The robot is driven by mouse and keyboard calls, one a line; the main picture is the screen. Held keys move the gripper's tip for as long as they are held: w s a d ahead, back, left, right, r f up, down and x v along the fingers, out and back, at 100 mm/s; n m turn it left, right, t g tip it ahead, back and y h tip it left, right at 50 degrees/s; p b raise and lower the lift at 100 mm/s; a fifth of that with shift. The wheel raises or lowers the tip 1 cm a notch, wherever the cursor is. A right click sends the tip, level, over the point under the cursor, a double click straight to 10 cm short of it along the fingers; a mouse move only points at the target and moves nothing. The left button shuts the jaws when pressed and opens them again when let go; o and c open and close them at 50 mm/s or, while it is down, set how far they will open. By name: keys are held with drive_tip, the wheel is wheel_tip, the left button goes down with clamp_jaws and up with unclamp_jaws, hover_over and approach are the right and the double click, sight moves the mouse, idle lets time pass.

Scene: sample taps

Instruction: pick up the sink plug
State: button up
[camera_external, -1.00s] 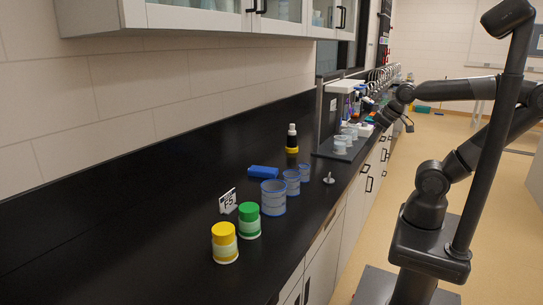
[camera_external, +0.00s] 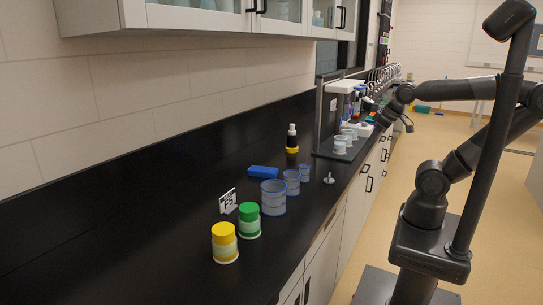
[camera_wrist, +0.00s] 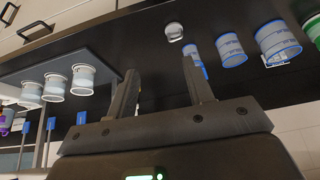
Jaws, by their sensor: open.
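The sink plug (camera_external: 329,179) is a small silvery disc with a short stem, standing on the black counter near its front edge. In the wrist view the plug (camera_wrist: 174,32) shows as a round metallic piece at the top, beyond the fingertips. My gripper (camera_wrist: 160,72) is open and empty, its two dark fingers apart, with the plug clear of them. In the external view my arm's end is over the counter farther along, beyond the plug; its fingers are too small to make out there.
Blue-rimmed beakers (camera_external: 273,198) stand left of the plug, with green-lidded (camera_external: 249,221) and yellow-lidded (camera_external: 225,244) jars nearer. White cups on a dark tray (camera_wrist: 103,62) are beside my gripper. The counter around the plug is clear.

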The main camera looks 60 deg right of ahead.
drive_tip(key=o, duration=0.5)
drive_tip(key=w+a+f+n+g, duration=0.1)
drive_tip(key=w+f+g, duration=0.1)
drive_tip(key=w, duration=0.3)
drive_tip(key=w+a+f+n+g, duration=0.1)
drive_tip(key=w+f+g, duration=0.1)
drive_tip(key=w, duration=0.3)
drive_tip(key=w+a+f+n+g, duration=0.1)
drive_tip(key=w+f+n, duration=0.1)
drive_tip(key=w+f, duration=0.2)
drive_tip(key=shift+w+f+g, duration=0.1)
drive_tip(key=shift+w+g, duration=0.3)
drive_tip(key=shift+w, duration=0.25)
wheel_tip(320, 180, down, 5)
drive_tip(key=shift+a+f, duration=0.1)
drive_tip(key=shift+a, duration=0.05)
drive_tip(key=shift+f, duration=2.7)
